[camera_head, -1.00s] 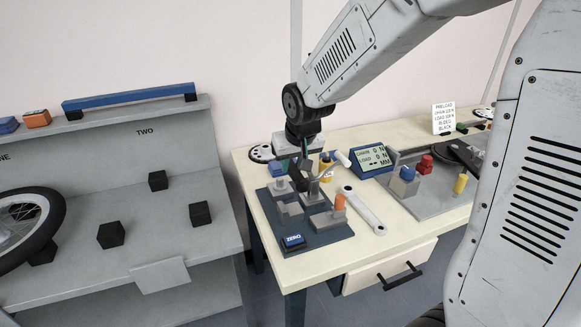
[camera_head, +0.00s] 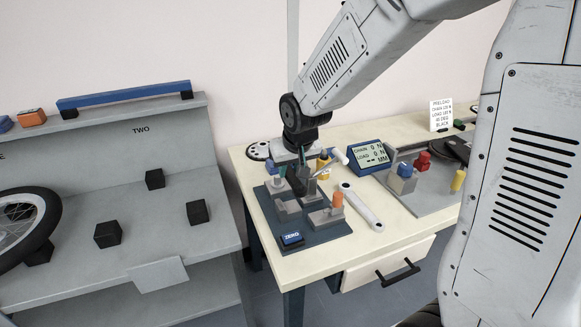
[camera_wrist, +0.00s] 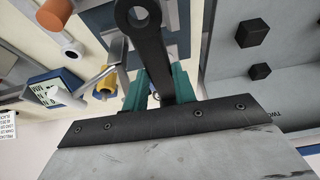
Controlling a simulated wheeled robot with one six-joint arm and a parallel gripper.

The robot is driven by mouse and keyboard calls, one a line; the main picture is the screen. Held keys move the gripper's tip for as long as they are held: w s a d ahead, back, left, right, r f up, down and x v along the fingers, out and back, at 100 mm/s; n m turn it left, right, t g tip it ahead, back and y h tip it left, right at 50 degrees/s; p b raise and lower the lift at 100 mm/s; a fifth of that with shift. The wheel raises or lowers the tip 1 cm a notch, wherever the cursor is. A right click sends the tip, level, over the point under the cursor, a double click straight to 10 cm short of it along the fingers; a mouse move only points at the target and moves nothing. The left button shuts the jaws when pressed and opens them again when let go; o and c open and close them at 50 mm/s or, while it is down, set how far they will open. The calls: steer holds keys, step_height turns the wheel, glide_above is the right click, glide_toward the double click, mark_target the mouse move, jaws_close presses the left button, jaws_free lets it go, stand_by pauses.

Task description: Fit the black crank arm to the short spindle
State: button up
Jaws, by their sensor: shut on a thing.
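My gripper (camera_head: 303,170) is shut on the black crank arm (camera_wrist: 150,42), with a teal finger on each side of its bar. In the wrist view the arm's round eye end, with an open hole, points away from the gripper. In the head view the crank arm (camera_head: 298,184) is a small dark shape above the dark base plate (camera_head: 318,235), partly hidden by the gripper. Grey blocks and posts stand on the plate, one with an orange top (camera_head: 338,200). I cannot tell which post is the short spindle, or whether the crank arm touches one.
A silver crank-like bar (camera_head: 362,207) lies right of the plate. A blue display (camera_head: 369,157) and a grey tray (camera_head: 425,197) with coloured knobs are further right. A grey rack (camera_head: 75,205) stands left, across a gap.

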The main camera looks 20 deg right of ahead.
mark_target(295, 179)
steer(key=shift+f, duration=2.9)
steer(key=shift+f, duration=1.2)
steer(key=o, duration=0.9)
steer(key=shift+a, duration=0.1)
steer(key=shift+c, duration=0.4)
steer(key=shift+o, duration=0.5)
steer(key=shift+s+r, duration=0.1)
steer(key=shift+r, duration=0.15)
steer(key=v, duration=0.7)
steer(key=shift+r, duration=0.1)
